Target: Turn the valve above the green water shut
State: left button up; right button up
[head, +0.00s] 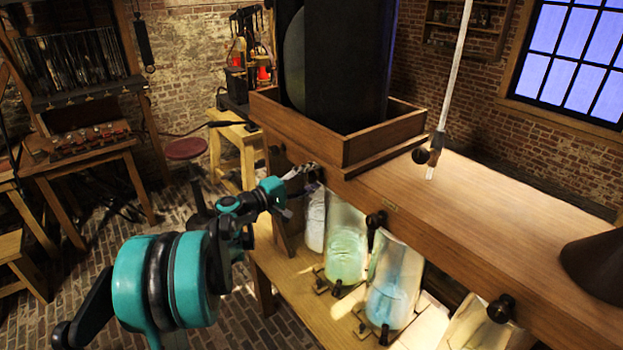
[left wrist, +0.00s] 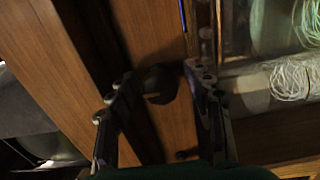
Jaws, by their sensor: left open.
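The green water stands in a glass jar (head: 345,245) below the wooden beam (head: 470,215), between a pale jar (head: 314,218) and a blue one (head: 393,285). My left gripper (head: 303,174) is at the beam's front face, above and left of the green jar. In the left wrist view its two fingers (left wrist: 160,88) are open, with a dark round valve knob (left wrist: 160,76) between them in the picture. I cannot tell whether they touch it. In the head view the gripper hides that knob. My right gripper is out of view.
Another black valve knob (head: 376,219) sticks out by the blue jar, and one more (head: 503,308) is farther right. A wooden tray (head: 375,150) with a dark cylinder tops the beam. A thin rod (head: 455,65) stands right of it.

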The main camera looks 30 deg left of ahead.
pick_arm(q)
jog(key=v, duration=0.8)
dwell(0.4)
jog(key=s+d+f+m+g+b, duration=0.1)
jog(key=s+d+f+m+g, duration=0.1)
jog(key=d+f, duration=0.35)
jog(key=s+d+f+m+g+y+b, duration=0.1)
jog(key=s+d+f+m+g, duration=0.15)
jog(key=d, duration=0.55)
jog(key=s+d+f+m+g+b, duration=0.1)
jog(key=s+d+f+g+b, duration=0.15)
jog(key=d, duration=0.45)
jog(key=s+d+f+m+g+y+b, duration=0.2)
jog(key=s+f+m+y, duration=0.4)
jog(key=s, duration=0.8)
notch_tip(320, 180, down, 5)
jog(key=shift+s+d+r+m+b, duration=0.1)
jog(key=shift+s+d+m+b, duration=0.25)
jog(key=shift+d+m, duration=0.55)
jog(key=shift+a, duration=0.15)
